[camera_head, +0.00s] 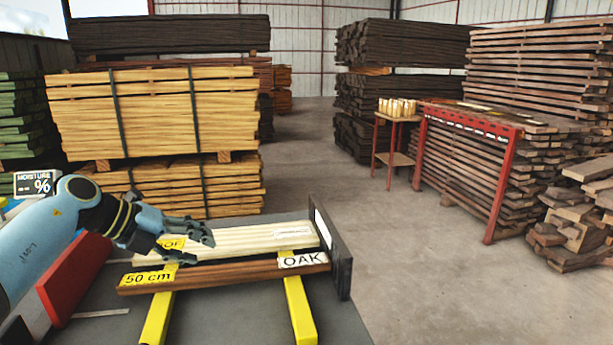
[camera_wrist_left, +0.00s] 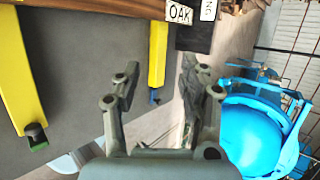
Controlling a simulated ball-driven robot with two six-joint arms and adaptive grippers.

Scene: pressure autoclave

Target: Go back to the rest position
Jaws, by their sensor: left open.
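My left gripper (camera_head: 201,247) reaches in from the left in the head view, at the left end of the boards on the bench. In the left wrist view its two fingers (camera_wrist_left: 160,82) stand apart with nothing between them. A pale board (camera_head: 245,240) and a brown board (camera_head: 225,274) lie across two yellow supports (camera_head: 299,308). Labels read "50 cm" (camera_head: 148,278) and "OAK" (camera_head: 303,260); the gripper partly hides another yellow label. I cannot tell whether the gripper touches the pale board. My right gripper is in neither view.
A dark upright plate (camera_head: 332,250) stands at the boards' right end on the grey bench (camera_head: 240,318). A red block (camera_head: 75,280) and a moisture display (camera_head: 35,184) are at left. Timber stacks (camera_head: 155,115) stand behind. The floor (camera_head: 430,280) to the right is clear.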

